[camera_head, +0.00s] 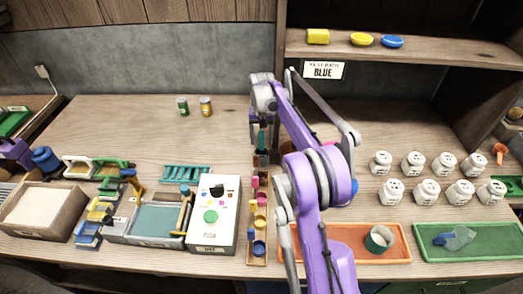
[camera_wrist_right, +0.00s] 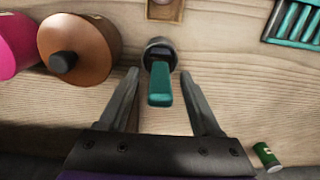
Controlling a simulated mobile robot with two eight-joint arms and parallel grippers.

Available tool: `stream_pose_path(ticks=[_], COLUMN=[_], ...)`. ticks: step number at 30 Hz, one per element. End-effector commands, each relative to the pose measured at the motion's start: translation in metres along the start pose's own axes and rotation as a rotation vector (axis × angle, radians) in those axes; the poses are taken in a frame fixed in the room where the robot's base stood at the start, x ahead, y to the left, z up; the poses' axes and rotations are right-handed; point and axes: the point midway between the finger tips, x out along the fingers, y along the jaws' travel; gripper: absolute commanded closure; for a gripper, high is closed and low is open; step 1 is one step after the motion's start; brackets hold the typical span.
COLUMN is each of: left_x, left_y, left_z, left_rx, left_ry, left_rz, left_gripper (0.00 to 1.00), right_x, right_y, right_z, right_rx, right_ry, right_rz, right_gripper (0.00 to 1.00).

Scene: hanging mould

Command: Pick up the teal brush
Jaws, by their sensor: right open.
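The teal brush (camera_wrist_right: 160,88) shows in the right wrist view as a teal handle coming out of a round grey holder (camera_wrist_right: 160,46). My right gripper (camera_wrist_right: 159,75) is open, one finger on each side of the handle with gaps on both sides. I see no contact between finger and brush. In the head view, a teal piece that looks like the brush (camera_head: 262,138) shows below the end of my right arm, at the far end of a narrow wooden strip (camera_head: 258,190). The right fingers are mostly hidden there.
Orange (camera_wrist_right: 80,45) and pink (camera_wrist_right: 12,45) rolls lie close beside the right gripper. A teal rack (camera_head: 185,174), a white control box (camera_head: 213,215) and a green jar (camera_head: 183,106) stand on the left. White jars (camera_head: 414,163) and an orange tray (camera_head: 345,240) are right. The back-left table is mostly clear.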

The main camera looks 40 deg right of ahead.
Motion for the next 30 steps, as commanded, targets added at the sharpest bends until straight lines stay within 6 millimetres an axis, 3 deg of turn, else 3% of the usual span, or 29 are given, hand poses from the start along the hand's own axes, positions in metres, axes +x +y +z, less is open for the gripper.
stream_pose_path(ticks=[7,18,30], left_x=[0.0000,0.0000,-0.0001], left_y=[0.0000,0.0000,0.0000], left_z=[0.0001,0.0001,-0.0001], left_rx=[0.000,0.000,0.000], left_ry=[0.000,0.000,0.000], left_rz=[0.000,0.000,0.000], left_gripper=[0.50,0.50,0.50], right_x=[0.0024,0.0020,-0.0005], right_y=[-0.0002,-0.0002,-0.0001], right_z=[0.0000,0.0001,0.0001], right_rx=[0.000,0.000,0.000], right_ry=[0.000,0.000,0.000], right_rz=[0.000,0.000,0.000], right_gripper=[0.35,1.00,1.00])
